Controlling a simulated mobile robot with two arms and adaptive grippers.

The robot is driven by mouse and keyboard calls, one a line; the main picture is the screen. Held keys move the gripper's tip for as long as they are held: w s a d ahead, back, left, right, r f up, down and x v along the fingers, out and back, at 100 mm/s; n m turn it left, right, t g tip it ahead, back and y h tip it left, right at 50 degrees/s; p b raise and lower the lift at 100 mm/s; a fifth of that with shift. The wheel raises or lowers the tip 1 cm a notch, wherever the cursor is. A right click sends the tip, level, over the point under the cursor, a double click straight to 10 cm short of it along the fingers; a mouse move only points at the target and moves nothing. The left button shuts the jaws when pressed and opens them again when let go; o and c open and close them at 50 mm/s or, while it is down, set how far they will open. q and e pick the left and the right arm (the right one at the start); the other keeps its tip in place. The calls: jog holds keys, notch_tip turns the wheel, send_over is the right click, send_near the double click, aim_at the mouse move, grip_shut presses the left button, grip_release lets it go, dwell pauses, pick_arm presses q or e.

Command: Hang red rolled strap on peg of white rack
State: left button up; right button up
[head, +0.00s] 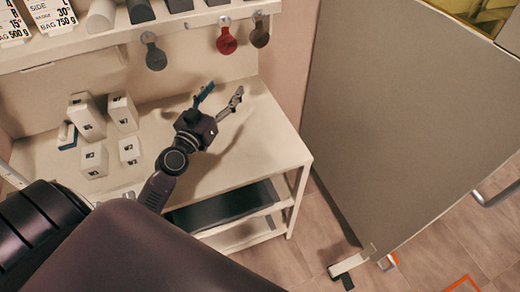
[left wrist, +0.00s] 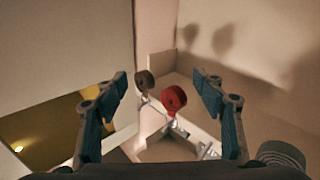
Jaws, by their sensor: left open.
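The red rolled strap (head: 227,42) hangs from a peg at the front edge of the white rack (head: 110,48), between a grey strap (head: 155,57) and a brown strap (head: 260,36). My left gripper (head: 224,90) is open and empty below the red strap, over the white table. In the left wrist view, the red strap (left wrist: 173,99) shows between the open fingers but apart from them, farther off. The brown strap (left wrist: 145,83) is left of it, and the grey strap (left wrist: 282,155) is at the lower right. My right gripper is not in view.
Several white boxes (head: 90,118) stand on the left of the white table (head: 255,150). Rolls and labelled bags lie on the rack's shelf. A large grey panel (head: 400,110) on feet stands to the right. The table's right part is clear.

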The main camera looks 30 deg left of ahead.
pick_arm(q)
jog(key=s+d+m+g+h, duration=0.4)
jog(key=s+d+m+h, duration=0.1)
jog(key=d, duration=0.4)
jog(key=s+d+f+m+g+h, duration=0.1)
jog(key=s+d+m+g+h, duration=0.4)
jog(key=d, duration=0.5)
jog(key=s+m+h, duration=0.1)
jog(key=s, duration=0.1)
jog(key=shift+s+f+h, duration=0.3)
jog(key=shift+s, duration=0.05)
